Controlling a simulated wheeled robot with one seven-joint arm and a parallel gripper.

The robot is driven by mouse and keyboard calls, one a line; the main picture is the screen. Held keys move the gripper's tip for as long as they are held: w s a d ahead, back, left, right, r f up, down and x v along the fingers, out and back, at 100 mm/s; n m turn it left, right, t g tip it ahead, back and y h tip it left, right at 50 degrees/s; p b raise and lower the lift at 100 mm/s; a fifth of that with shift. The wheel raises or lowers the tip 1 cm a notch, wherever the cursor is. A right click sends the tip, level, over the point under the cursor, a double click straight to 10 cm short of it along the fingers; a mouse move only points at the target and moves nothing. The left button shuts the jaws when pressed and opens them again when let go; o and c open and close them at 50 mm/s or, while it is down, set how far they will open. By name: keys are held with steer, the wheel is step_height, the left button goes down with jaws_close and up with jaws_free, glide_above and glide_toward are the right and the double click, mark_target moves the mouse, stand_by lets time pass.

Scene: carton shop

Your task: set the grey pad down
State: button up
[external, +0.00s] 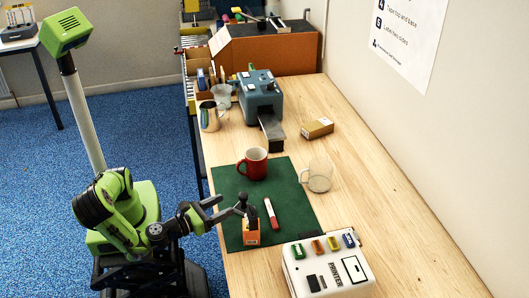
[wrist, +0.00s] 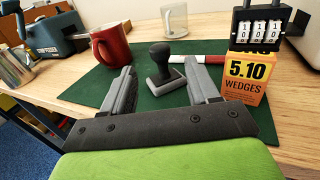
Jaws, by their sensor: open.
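No separate grey pad can be made out. A stamp-like thing with a black knob handle and a grey base (wrist: 164,75) stands upright on the green mat (external: 229,184). In the wrist view it lies just beyond and between my fingertips. My gripper (wrist: 160,70) is open, with nothing between its fingers. In the external view my gripper (external: 230,205) is low over the mat's left part, beside an orange wedges box (external: 251,238).
A red mug (external: 253,164) stands on the mat's far part, with a clear glass mug (external: 318,177) at its right edge. A red and white tool (external: 271,214) lies on the mat. A white label printer (external: 327,268) stands in front.

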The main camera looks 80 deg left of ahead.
steer(key=s+a+f+n+g, duration=0.1)
steer(key=s+a+n+g, duration=0.2)
steer(key=a+n+g, duration=0.5)
steer(key=s+a+f+n+g, duration=0.25)
steer(key=a+n+g, duration=0.35)
steer(key=n, duration=0.5)
steer(key=s+a+r+n+t+h, duration=0.2)
steer(key=s+r+n+h, duration=0.4)
steer(key=s+r+n, duration=0.5)
steer(key=shift+s+a+r+n+t, duration=0.2)
steer(key=shift+a+r+n+t, duration=0.3)
steer(key=shift+n, duration=0.4)
steer(key=shift+a+f, duration=0.1)
steer(key=shift+f, duration=0.05)
step_height(320, 180, up, 10)
steer(key=p, duration=1)
steer(key=shift+f, duration=0.1)
